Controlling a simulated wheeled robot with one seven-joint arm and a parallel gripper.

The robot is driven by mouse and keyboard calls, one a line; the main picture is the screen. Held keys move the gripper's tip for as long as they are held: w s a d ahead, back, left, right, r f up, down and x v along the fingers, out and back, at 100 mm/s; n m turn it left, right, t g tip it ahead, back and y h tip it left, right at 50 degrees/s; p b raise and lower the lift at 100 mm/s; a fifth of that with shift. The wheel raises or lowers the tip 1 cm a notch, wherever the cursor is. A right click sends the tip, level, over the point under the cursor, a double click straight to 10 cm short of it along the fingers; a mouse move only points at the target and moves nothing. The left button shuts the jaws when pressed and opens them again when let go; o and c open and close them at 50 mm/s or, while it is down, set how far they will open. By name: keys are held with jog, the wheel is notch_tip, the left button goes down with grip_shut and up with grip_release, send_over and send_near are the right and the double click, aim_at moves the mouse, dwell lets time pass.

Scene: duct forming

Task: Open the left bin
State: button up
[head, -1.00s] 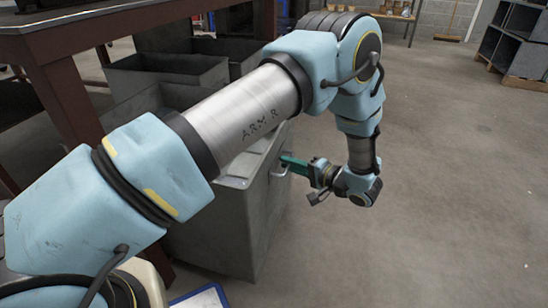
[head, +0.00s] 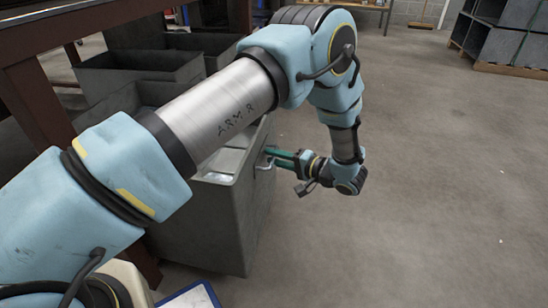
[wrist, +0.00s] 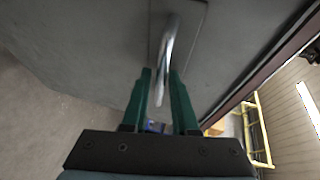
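A grey bin (head: 208,232) with items inside stands beneath my arm in the head view. A metal bar handle (head: 264,166) is on its right face. The handle also shows in the wrist view (wrist: 166,48), on a plate on the grey face (wrist: 85,40). My gripper (head: 271,157) is at this handle. In the wrist view my green fingers (wrist: 162,88) are apart, and the handle's near end lies between their tips, with gaps visible beside it. My arm hides part of the bin's top. I cannot tell for sure that this is the left bin.
More grey bins (head: 130,78) stand behind, beside a dark-topped table with brown legs (head: 40,95). A blue-edged white board (head: 192,297) lies at the bottom. The floor (head: 430,190) to the right is clear, with grey shelving (head: 490,45) at the back right.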

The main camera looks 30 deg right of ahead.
jog(key=p+v, duration=0.1)
jog(key=v, duration=0.9)
jog(key=shift+s+p, duration=0.3)
jog(key=shift+d, duration=0.1)
